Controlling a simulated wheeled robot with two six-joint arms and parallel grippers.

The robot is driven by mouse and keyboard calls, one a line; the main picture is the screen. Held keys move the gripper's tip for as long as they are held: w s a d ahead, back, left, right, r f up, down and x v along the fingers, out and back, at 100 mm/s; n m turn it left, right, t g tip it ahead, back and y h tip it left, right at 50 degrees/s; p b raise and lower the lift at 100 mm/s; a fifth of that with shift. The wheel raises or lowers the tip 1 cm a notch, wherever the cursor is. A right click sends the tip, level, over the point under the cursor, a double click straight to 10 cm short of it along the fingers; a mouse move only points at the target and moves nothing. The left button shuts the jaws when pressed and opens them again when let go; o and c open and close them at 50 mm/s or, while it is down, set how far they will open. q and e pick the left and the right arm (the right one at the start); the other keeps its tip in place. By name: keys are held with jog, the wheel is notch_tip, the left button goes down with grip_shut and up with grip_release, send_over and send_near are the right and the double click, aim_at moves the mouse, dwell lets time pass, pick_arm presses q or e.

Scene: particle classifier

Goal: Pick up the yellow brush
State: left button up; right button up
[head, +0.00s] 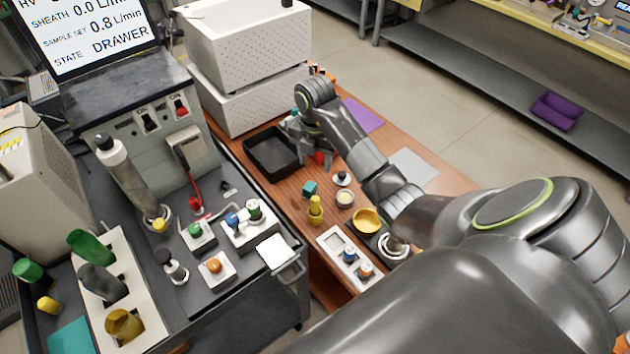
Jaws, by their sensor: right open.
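A small upright yellow object (315,210) stands on the wooden table, left of the yellow bowl. It is the best match for the yellow brush, but its bristles cannot be made out. My right arm reaches in from the right across the table. My right gripper (306,143) is open, beside the right edge of the black tray and well behind the yellow object. Its fingers are partly hidden by the wrist. A small red item (320,157) shows right by the fingers; I cannot tell if they touch. My left gripper is not in view.
The black tray (262,168) lies on the table before white perforated boxes (250,45). A teal block (309,188), a small jar (345,198) and the yellow bowl (368,219) crowd the yellow object. A switch panel (336,243) lies in front. The grey cart (230,285) stands left.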

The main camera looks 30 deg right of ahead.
aim_at(315, 199)
notch_tip(315, 199, down, 13)
jog(key=b, duration=1.2)
jog(key=shift+b, duration=0.35)
jog(key=shift+s+f, duration=0.1)
jog(key=shift+f, duration=2)
jog(key=c, duration=1.1)
